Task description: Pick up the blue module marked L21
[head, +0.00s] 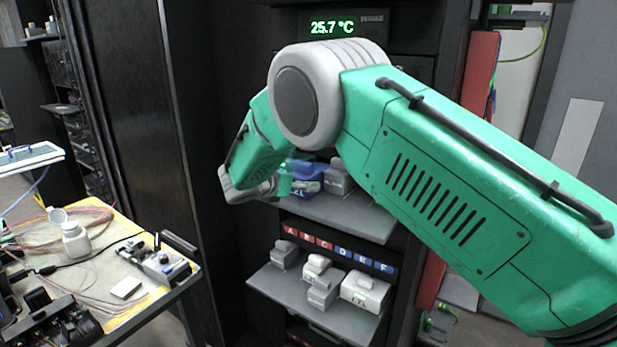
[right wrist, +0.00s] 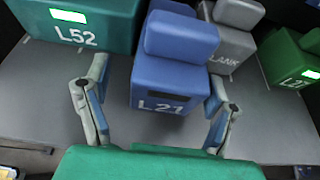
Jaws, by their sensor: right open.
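The blue module marked L21 (right wrist: 172,85) sits upright on a grey shelf, with its block-shaped grip on top and its label facing me in the right wrist view. My right gripper (right wrist: 152,108) is open, with one finger on each side of the module's front. The left finger shows a gap to it; the right finger is close to its right side, and I cannot tell whether they touch. In the head view my right arm reaches in from the right and partly hides blue shapes on the upper shelf (head: 345,213). My left gripper is out of view.
A teal module marked L52 (right wrist: 80,25) stands left of the blue one. A lower shelf (head: 270,281) holds several grey and white modules. A cluttered workbench (head: 110,262) is at left.

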